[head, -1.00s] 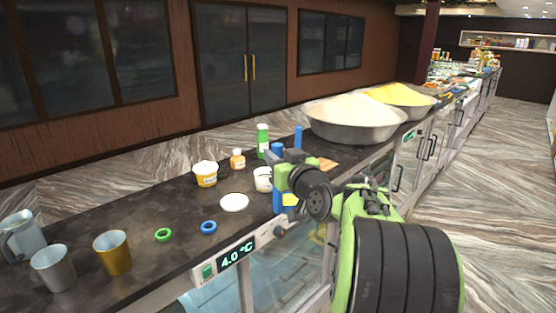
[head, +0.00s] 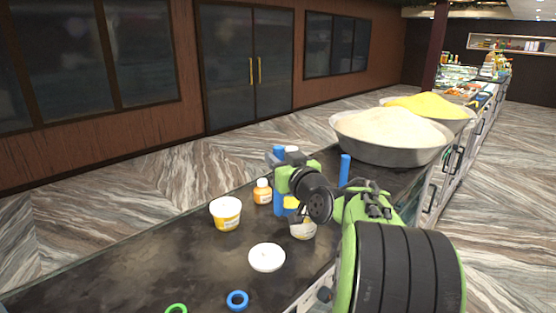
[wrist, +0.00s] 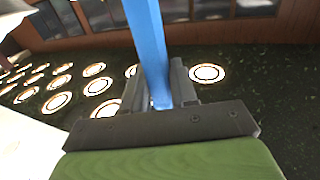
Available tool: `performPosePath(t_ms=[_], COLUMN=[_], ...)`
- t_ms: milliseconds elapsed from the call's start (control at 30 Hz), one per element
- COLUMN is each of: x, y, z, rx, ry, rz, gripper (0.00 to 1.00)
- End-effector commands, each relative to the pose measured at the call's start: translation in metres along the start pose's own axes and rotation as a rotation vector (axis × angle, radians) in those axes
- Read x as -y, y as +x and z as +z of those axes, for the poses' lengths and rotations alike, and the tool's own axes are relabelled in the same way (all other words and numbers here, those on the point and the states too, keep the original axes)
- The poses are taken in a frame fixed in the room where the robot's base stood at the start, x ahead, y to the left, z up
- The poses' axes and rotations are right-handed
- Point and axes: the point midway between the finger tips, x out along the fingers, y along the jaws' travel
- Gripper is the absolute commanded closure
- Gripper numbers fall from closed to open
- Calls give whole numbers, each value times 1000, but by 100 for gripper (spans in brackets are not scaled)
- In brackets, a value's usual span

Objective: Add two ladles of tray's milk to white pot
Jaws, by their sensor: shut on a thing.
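My gripper (head: 290,190) is shut on a blue upright bar, which looks like a handle; its blue parts show beside the gripper in the head view. In the wrist view the blue bar (wrist: 148,45) rises between my grey fingers (wrist: 165,98). Its lower end is hidden, so I cannot tell whether a ladle bowl is there or holds milk. A small whitish pot (head: 303,230) stands on the counter just below my gripper, partly hidden by it. No milk tray can be made out.
On the dark counter (head: 180,270) are a yellow-labelled tub (head: 226,214), an orange bottle (head: 262,191), a white disc (head: 267,257), a blue ring (head: 237,300) and a green ring (head: 176,309). A blue post (head: 344,170) and a heaped metal bowl (head: 388,152) stand behind.

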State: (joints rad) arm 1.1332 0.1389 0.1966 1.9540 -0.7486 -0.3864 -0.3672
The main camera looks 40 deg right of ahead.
Motion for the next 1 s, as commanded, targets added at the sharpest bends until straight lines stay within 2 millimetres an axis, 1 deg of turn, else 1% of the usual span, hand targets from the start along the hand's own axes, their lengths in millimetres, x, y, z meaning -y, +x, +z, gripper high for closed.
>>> performPosePath(t_ms=[167,300,333,433,900,1000], x=[-4,-24,-26,-22,-23,-26], y=[-2,-11,-12,-11,-11,-12], z=[-1,-8,-9,-8,-8,-8], rx=[-10,-72,-84,-81,-82,-92], ry=[22,148,169,159,158,177], rz=[2,8,4,-1,0,2], gripper=[100,100,100,100,100,100])
